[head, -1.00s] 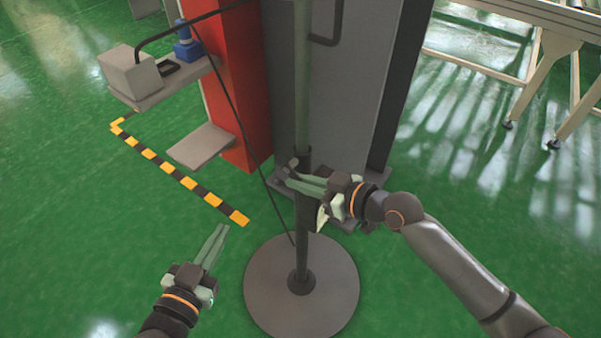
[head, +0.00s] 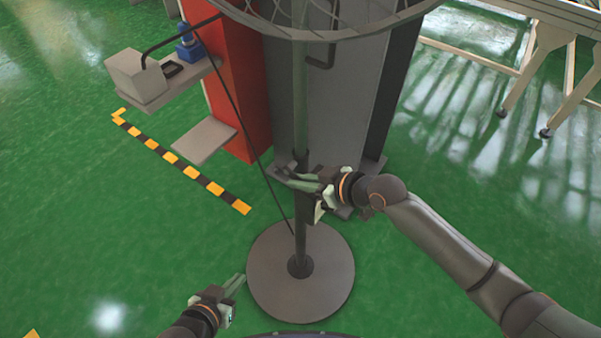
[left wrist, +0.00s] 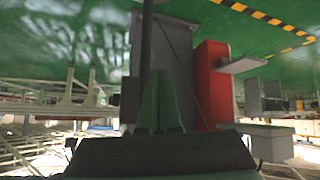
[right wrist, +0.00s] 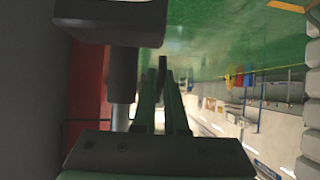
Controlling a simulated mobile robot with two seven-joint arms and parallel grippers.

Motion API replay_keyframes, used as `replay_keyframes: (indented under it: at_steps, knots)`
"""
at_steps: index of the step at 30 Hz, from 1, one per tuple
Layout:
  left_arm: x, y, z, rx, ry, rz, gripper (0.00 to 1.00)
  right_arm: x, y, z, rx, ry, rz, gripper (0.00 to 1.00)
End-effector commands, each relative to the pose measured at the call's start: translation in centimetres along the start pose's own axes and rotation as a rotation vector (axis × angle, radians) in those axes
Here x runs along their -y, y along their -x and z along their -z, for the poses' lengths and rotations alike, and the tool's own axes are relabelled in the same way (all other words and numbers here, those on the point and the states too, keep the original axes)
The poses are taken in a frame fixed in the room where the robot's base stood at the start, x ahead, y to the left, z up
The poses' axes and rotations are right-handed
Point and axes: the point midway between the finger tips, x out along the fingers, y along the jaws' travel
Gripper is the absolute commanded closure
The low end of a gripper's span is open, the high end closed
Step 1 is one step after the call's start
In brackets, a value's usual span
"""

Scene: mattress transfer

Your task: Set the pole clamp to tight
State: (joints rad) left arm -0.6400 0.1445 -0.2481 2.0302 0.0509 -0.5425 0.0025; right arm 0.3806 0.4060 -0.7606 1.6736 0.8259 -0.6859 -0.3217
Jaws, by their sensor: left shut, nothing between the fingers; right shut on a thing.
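A pole (head: 302,100) stands upright on a round grey base (head: 325,285), with a thicker dark lower tube (head: 300,235). The pole clamp sits at the joint of the tubes, mostly hidden by my right gripper (head: 280,174). That gripper is shut on a small dark part, seemingly the clamp's lever (right wrist: 163,68), which shows between the fingers in the right wrist view. I cannot tell the clamp's setting. My left gripper (head: 240,279) is shut and empty, low and left of the base; its fingers (left wrist: 160,100) lie together in the left wrist view.
A round wire cage (head: 330,28) is at the top, around the pole's line. A red column (head: 235,85) and grey cabinet (head: 345,110) stand behind. A thin cable hangs left of the pole. Striped tape (head: 185,163) marks the floor; green floor is open left.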

Motion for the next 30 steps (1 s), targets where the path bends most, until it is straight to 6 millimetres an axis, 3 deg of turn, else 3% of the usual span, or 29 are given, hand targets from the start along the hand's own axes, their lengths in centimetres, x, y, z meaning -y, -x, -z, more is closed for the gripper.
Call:
replay_keyframes:
  at_steps: [5,16,30]
  knots:
    - [-0.3,1.7,2.0,0.001,0.003,0.000,1.00,0.0,0.7,1.1,0.079,0.000,0.000,1.00]
    - [2.2,5.9,2.8,0.000,0.022,0.076,1.00,0.0,1.1,1.7,0.307,0.000,-0.001,1.00]
    - [1.9,8.0,5.3,-0.002,0.021,0.073,1.00,0.0,1.1,1.7,0.482,0.002,-0.001,1.00]
